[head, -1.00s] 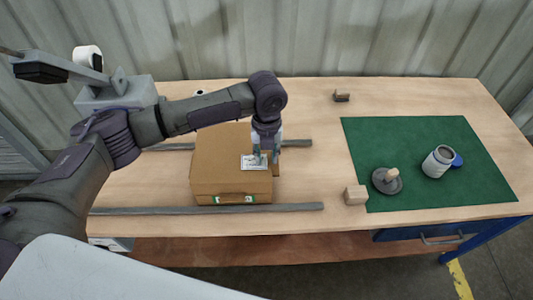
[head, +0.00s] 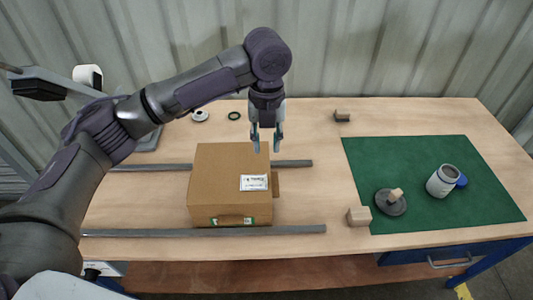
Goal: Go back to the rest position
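My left gripper (head: 265,138) is raised above the back right part of a closed cardboard box (head: 222,172), with its fingers pointing down. The fingers are apart with nothing between them. The box lies between two grey rails and has a white label (head: 254,182) on its top near the right edge. My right gripper is not in view.
A green mat (head: 410,160) on the right holds a grey jar (head: 443,181), a blue cap (head: 461,181) and a dark round disc (head: 391,203) with a wooden piece. Wooden blocks (head: 359,216) (head: 342,116) stand left of the mat and behind it. The grey front rail (head: 290,230) edges the box.

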